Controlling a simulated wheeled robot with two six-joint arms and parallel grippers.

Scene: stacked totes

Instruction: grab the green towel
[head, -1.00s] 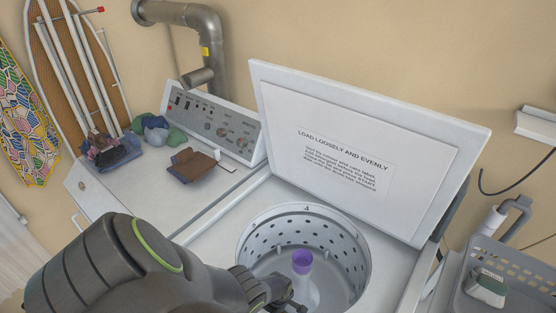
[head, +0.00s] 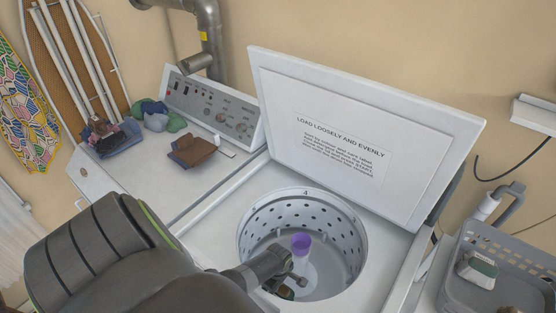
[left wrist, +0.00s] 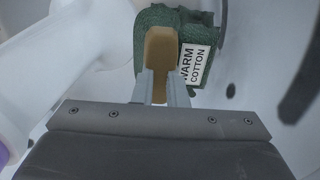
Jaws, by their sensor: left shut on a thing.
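The green towel (left wrist: 190,24) is a folded dark green cloth with a white tag reading "WARM COTTON", low inside the washer drum (head: 262,222). My left gripper (left wrist: 162,72) is shut on the towel, its fingers pressed against the cloth, with a tan surface showing at the tips. In the head view my left gripper (head: 286,290) reaches down into the drum, and the arm and drum rim hide most of the towel there. My right gripper is not in view.
A white agitator with a purple cap (head: 300,244) stands mid-drum, close beside the gripper. The open lid (head: 350,200) rises behind. Folded cloths, including a brown one (head: 192,151), lie on the neighbouring machine. A grey basket (head: 505,285) stands at right.

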